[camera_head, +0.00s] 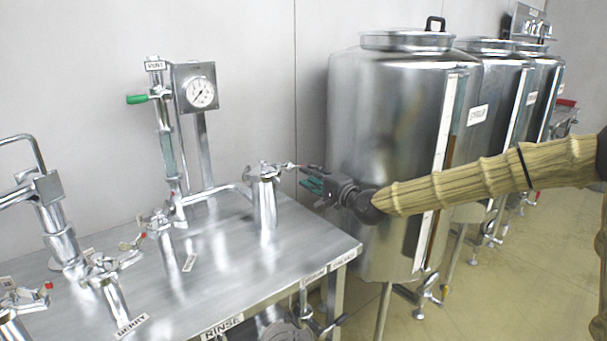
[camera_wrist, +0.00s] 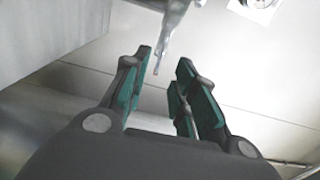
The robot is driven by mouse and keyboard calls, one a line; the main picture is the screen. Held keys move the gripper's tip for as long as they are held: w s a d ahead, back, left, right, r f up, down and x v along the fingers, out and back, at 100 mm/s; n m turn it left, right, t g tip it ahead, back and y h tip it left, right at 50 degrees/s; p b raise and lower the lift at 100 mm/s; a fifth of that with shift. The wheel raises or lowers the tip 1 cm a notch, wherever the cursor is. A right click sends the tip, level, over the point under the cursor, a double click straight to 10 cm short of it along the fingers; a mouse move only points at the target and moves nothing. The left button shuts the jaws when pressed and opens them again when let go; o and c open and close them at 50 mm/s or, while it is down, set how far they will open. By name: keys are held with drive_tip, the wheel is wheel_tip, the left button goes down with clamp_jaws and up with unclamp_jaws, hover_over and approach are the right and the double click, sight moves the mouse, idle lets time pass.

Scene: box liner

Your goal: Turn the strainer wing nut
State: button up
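An upright metal cylinder (camera_head: 264,205), which looks like the strainer, stands near the back right of the steel table. A clamp sits around its top, and a thin metal piece (camera_head: 289,165), likely the wing nut, sticks out to the right. My gripper (camera_head: 305,178) is just right of this piece, at the end of my arm. In the wrist view, my gripper (camera_wrist: 164,62) is open, with its green-padded fingers apart. The thin metal piece (camera_wrist: 166,48) hangs into the gap near the fingertips. Nothing is visibly gripped. I cannot tell whether a finger touches it.
The steel table (camera_head: 225,275) holds a gauge (camera_head: 201,92), a green-handled valve (camera_head: 138,99) and several other pipe fittings on the left. A large steel tank (camera_head: 385,130) stands behind my gripper, with more tanks to the right. The wall is behind the table.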

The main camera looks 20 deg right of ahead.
drive_tip(key=v, duration=0.6)
drive_tip(key=shift+s, duration=0.15)
idle(0.3)
